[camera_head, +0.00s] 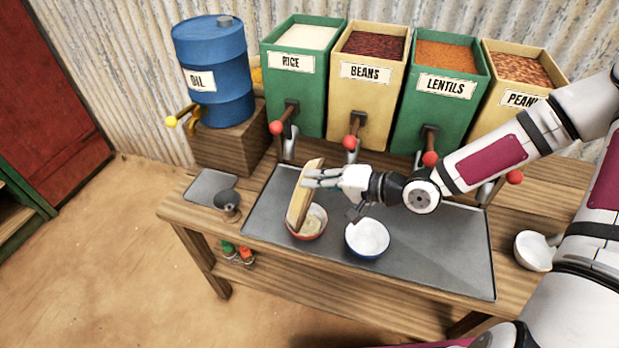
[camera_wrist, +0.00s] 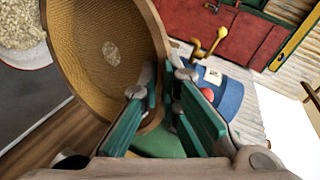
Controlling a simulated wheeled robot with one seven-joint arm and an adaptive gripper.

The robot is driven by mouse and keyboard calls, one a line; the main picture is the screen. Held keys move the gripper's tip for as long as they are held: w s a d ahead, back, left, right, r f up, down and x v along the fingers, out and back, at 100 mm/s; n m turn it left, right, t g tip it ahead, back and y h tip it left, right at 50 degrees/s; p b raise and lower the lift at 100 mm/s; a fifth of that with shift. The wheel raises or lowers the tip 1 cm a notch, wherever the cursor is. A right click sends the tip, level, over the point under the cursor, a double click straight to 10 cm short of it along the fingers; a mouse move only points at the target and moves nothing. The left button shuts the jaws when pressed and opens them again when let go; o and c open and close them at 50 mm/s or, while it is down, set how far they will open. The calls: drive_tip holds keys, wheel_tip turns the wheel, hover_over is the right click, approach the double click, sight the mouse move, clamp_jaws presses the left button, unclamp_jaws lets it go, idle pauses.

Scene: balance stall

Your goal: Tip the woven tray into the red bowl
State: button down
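The woven tray (camera_head: 304,193) is tipped steeply on its edge above the red bowl (camera_head: 309,235) in the head view. My gripper (camera_head: 320,178) is shut on the tray's rim, to the right of the bowl. In the wrist view, the tray's woven inside (camera_wrist: 82,38) faces the camera, with a small pale patch of grains near its middle. The rim passes between my gripper's green-padded fingers (camera_wrist: 166,85). The red bowl (camera_wrist: 30,64) shows at the upper left there, holding pale grains. The tray hides part of the bowl in the head view.
A blue-rimmed white bowl (camera_head: 367,240) stands right of the red bowl on the grey metal sheet (camera_head: 440,255). A metal cup (camera_head: 227,203) is at left. Labelled bins with red-knobbed levers and a blue oil drum (camera_head: 215,75) line the back. A white bowl (camera_head: 533,251) sits at right.

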drive_tip(key=shift+s+d+f+t+y+b, duration=0.25)
drive_tip(key=shift+d+y+b, duration=0.2)
drive_tip(key=shift+d+b, duration=0.3)
drive_tip(key=shift+s+d+f+t+y+b, duration=0.25)
drive_tip(key=shift+d+y+b, duration=0.3)
drive_tip(key=shift+d, duration=0.3)
drive_tip(key=shift+s+d+f+t+y+b, duration=0.15)
drive_tip(key=shift+s+d+y+b, duration=0.25)
drive_tip(key=shift+d+b, duration=0.35)
drive_tip(key=shift+d, duration=0.1)
idle(0.4)
